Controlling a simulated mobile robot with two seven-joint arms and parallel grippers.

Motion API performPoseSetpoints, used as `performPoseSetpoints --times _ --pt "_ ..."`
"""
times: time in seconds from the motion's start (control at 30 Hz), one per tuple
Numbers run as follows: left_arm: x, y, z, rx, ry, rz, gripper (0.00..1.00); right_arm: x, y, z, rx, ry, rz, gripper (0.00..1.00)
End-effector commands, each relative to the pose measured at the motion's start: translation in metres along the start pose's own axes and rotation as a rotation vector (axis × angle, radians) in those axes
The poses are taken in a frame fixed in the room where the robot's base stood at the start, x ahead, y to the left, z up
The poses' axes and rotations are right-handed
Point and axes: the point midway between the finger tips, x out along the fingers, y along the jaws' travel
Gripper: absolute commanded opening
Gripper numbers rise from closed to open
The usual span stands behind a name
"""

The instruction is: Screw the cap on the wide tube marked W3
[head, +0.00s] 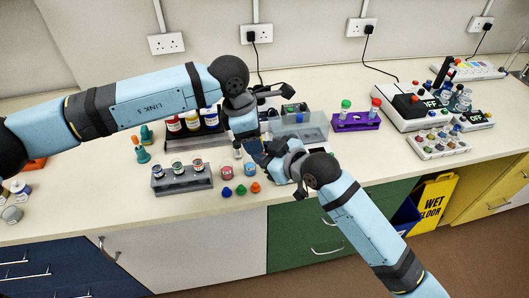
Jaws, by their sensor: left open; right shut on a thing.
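A grey rack (182,185) at the front left of the bench holds three wide tubes with coloured labels, the middle one (178,168) among them. The mark W3 is too small to read. My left gripper (245,150) is open, pointing down beside my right gripper, behind the caps. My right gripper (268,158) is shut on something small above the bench. The grippers overlap, so I cannot tell what it holds.
Larger bottles (192,121) stand in a dark rack behind the grey rack. A translucent box (300,128) is close behind my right gripper. A purple rack (357,122) stands right. The front bench between purple rack and edge is clear.

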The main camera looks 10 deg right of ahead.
Motion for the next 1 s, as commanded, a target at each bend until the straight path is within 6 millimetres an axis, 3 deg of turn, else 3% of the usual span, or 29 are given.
performPoseSetpoints --times 0.4,0.73,0.87,1.0 --pt "-0.043 0.000 0.000 0.000 -0.001 0.001 0.60 0.000 0.000 0.000 0.000 0.000 0.000 0.00" --pt "-0.045 0.000 0.001 -0.012 -0.001 0.000 0.56 0.000 0.000 0.000 0.000 0.000 0.000 0.00" --pt "-0.049 -0.002 0.004 -0.114 -0.003 -0.001 0.56 0.000 0.000 0.000 0.000 0.000 0.000 0.00" --pt "-0.058 -0.003 0.006 -0.347 -0.004 -0.004 0.56 0.000 0.000 0.000 0.000 0.000 0.000 0.00"
